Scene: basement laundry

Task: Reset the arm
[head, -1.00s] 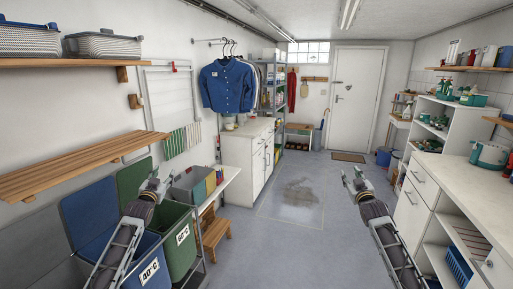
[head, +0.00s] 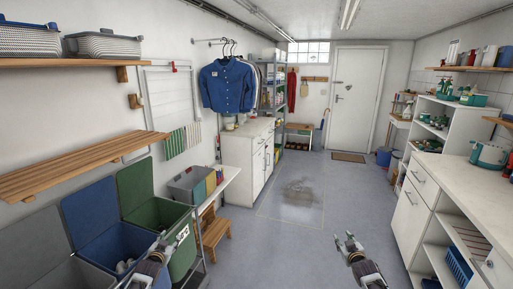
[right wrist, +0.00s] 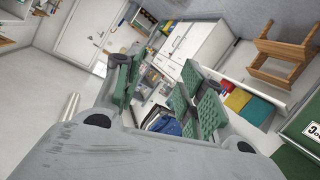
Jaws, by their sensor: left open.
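My left gripper (head: 165,243) is open and shows low in the head view, in front of the blue and green laundry bins, with nothing seen between its fingers. My right gripper (head: 346,240) is open and empty over the floor in the lower right of the head view. In the right wrist view its two green-padded fingers (right wrist: 160,92) stand apart, with only the room behind them. Most of both arms is cut off by the bottom edge of the head view.
The grey, blue (head: 98,245) and green (head: 150,212) bins stand open at lower left. A wooden slatted shelf (head: 80,165) hangs above them. A white counter (head: 468,178) runs along the right. The middle floor (head: 270,245) is clear, with a damp-looking patch (head: 300,190).

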